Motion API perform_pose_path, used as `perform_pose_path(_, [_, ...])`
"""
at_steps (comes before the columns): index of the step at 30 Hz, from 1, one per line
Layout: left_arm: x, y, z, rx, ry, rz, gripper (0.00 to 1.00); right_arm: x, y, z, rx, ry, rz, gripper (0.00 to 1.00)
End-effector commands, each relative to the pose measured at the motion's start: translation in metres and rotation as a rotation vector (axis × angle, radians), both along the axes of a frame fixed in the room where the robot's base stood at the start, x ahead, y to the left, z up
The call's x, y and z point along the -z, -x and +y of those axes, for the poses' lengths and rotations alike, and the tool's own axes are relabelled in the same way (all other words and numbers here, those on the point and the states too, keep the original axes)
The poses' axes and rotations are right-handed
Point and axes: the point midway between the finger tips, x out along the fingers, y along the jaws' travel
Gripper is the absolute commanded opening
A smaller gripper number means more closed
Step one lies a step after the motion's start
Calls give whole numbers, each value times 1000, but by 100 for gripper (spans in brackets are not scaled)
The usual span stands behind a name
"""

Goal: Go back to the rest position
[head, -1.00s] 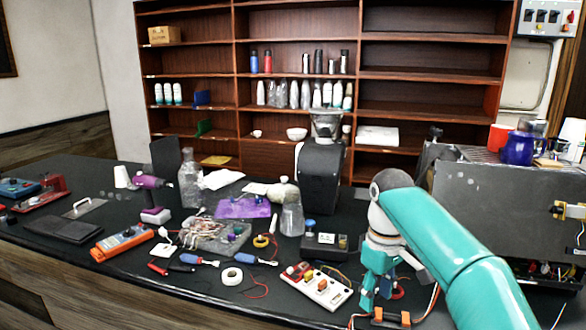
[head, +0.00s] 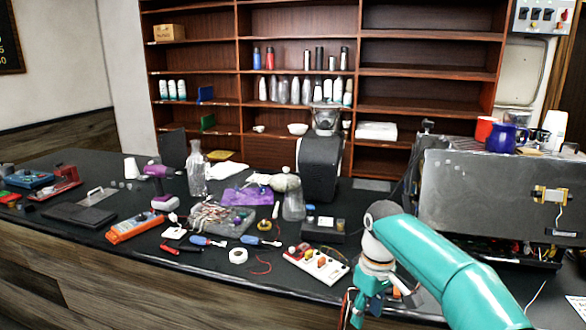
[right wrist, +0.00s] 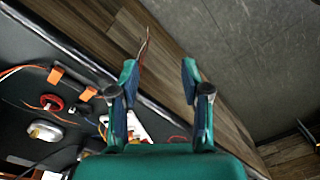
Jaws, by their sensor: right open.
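My right arm is teal and comes in from the lower right of the head view. Its gripper (head: 362,308) hangs downward at the front edge of the black bench (head: 215,285). In the right wrist view the two fingers of this gripper (right wrist: 160,76) stand apart with nothing between them. Beyond them show the wooden bench front and the grey floor (right wrist: 240,60). My left gripper is in neither view.
A power strip (head: 318,264) lies left of my right gripper. A metal-cased machine (head: 485,190) stands at the right, with a blue pitcher (head: 503,138) on top. In the wrist view, orange clips (right wrist: 88,93) and a red round part (right wrist: 52,103) lie on the bench.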

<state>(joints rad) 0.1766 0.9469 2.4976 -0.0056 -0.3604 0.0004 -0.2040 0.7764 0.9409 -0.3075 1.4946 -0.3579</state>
Motion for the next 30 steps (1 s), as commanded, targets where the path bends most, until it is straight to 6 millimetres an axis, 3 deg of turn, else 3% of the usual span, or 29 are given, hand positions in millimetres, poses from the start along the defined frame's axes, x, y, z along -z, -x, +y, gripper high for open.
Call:
perform_pose_path(8, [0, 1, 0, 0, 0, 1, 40, 93, 5, 11, 55, -68, 16, 47])
perform_pose_path(13, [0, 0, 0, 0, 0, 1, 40, 184, 36, 22, 149, -149, 39, 47])
perform_pose_path(18, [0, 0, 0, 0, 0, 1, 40, 275, 106, 34, 324, -244, 68, 47])
perform_pose_path(21, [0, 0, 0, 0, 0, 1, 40, 311, 157, 37, 448, -283, 84, 47])
perform_pose_path(24, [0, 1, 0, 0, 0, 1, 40, 332, 206, 38, 567, -303, 94, 47])
perform_pose_path(27, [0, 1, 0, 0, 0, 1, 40, 340, 246, 37, 664, -309, 98, 47])
perform_pose_path(30, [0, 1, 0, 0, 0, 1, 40, 342, 272, 35, 730, -309, 98, 47])
